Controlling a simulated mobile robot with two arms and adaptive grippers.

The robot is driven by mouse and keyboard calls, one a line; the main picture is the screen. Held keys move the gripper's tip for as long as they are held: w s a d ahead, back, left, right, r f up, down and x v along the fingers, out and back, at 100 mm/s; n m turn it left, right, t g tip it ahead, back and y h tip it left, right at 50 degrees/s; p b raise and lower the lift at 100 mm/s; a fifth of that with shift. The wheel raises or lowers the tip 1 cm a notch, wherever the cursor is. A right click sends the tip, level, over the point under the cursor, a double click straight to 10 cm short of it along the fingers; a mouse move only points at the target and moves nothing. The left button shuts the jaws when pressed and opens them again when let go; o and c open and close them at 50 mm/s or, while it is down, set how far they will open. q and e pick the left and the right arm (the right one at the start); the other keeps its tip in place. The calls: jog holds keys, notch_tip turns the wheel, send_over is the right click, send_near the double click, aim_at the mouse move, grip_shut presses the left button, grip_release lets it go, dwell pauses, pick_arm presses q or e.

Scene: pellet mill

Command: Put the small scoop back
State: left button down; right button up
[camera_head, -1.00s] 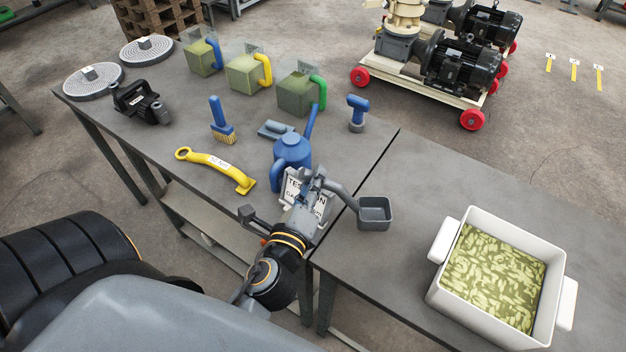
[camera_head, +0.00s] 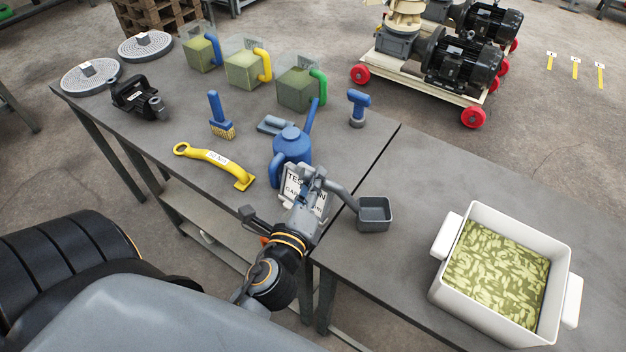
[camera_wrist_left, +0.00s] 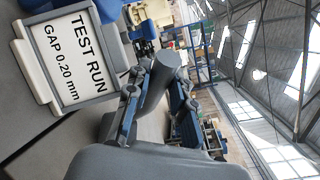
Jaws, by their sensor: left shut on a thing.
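The small scoop (camera_head: 374,213) is grey, with a square open cup and a curved handle. My left gripper (camera_head: 313,184) is shut on its handle, and the cup hangs to the right of the gripper, around the seam between the two tables. I cannot tell how far the cup is above the table. In the left wrist view the fingers (camera_wrist_left: 152,100) close around the grey handle (camera_wrist_left: 160,78); the cup is not clearly visible there. My right gripper is not in view.
A sign reading TEST RUN (camera_wrist_left: 75,55) stands right beside the gripper. A white bin (camera_head: 455,285) with green pellets stands right. Bare table (camera_head: 440,180) lies between.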

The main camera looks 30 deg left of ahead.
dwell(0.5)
pick_arm(q)
jog(key=shift+f+b, duration=0.55)
jog(key=shift+f, duration=0.25)
grip_release()
dwell(0.7)
dwell(0.4)
